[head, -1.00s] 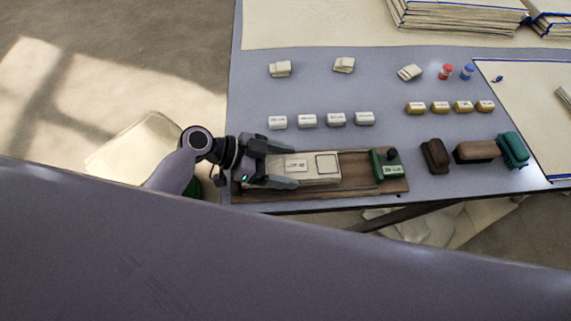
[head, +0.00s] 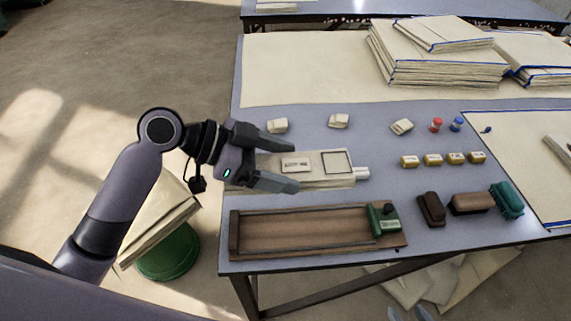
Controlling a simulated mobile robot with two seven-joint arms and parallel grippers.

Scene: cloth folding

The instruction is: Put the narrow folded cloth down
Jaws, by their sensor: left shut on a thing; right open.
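The narrow folded cloth (head: 320,168) is a cream, flat strip with a printed label and a square outline on top. My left gripper (head: 277,161) is shut on its left end and holds it roughly level, seemingly above the table. It covers most of the row of white labelled blocks (head: 362,174); only the right one shows. The wooden tray (head: 305,232) at the table's front edge is empty of cloth, with a green block (head: 383,222) at its right end. My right gripper (head: 408,314) shows only as fingertips at the bottom edge, apart and empty.
Several small cream pieces (head: 339,121) and yellow labelled blocks (head: 432,160) stand on the grey table (head: 330,195). Brushes (head: 471,203) stand at the right. Stacked folded cloths (head: 440,65) lie on a cream sheet (head: 300,70) at the back.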

